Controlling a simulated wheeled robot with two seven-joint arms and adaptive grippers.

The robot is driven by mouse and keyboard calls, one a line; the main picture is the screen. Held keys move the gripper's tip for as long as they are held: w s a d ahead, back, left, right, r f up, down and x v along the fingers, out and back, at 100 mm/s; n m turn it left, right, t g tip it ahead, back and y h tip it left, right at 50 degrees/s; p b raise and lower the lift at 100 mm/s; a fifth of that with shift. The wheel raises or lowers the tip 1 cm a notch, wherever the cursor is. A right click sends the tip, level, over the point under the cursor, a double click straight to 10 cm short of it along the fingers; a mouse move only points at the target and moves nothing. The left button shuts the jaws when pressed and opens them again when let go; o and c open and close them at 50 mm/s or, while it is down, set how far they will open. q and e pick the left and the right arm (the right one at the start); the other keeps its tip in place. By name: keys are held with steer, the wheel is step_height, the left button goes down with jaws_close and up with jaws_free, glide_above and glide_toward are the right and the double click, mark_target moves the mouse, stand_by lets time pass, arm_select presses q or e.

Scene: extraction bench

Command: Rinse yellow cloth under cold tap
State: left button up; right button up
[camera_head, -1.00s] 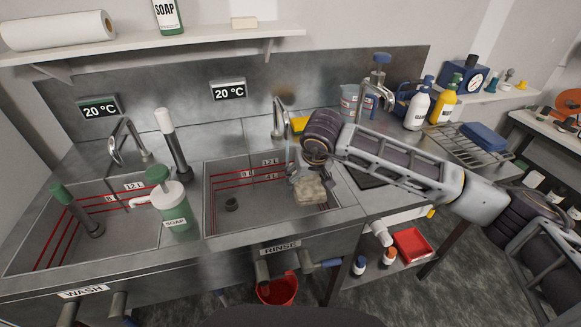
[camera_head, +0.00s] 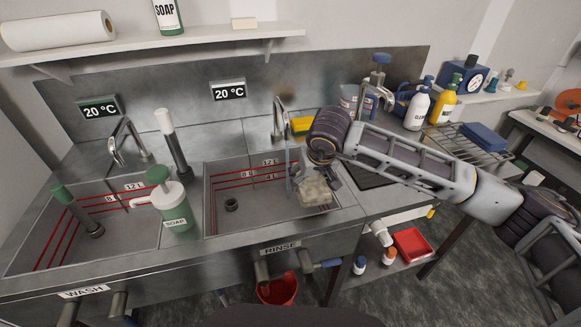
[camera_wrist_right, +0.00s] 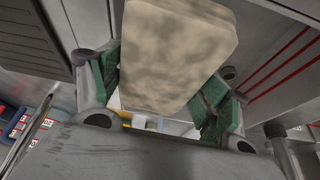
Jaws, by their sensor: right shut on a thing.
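My right gripper (camera_head: 318,180) is shut on a beige, brown-mottled cloth (camera_head: 314,194), which looks like a thick folded block. It holds the cloth over the right side of the rinse basin (camera_head: 222,220), below the rinse tap (camera_head: 279,118). In the right wrist view the cloth (camera_wrist_right: 178,55) sits between the green finger pads of the gripper (camera_wrist_right: 165,90). A pale upright streak, perhaps running water, shows at the cloth's left edge. A bright yellow item (camera_head: 301,125) lies behind the basin, partly hidden by my arm. My left gripper is out of view.
The wash basin (camera_head: 130,235) is at the left, with a green soap bottle (camera_head: 175,208) on the divider. A drying rack (camera_head: 450,150), bottles and a blue block stand at the right.

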mark_target(317, 183)
steer(key=shift+s+d+r, duration=0.5)
steer(key=shift+s+r, duration=0.15)
steer(key=shift+r, duration=0.05)
steer(key=shift+s+d+r, duration=0.45)
steer(key=shift+s+r, duration=0.15)
steer(key=shift+r, duration=0.05)
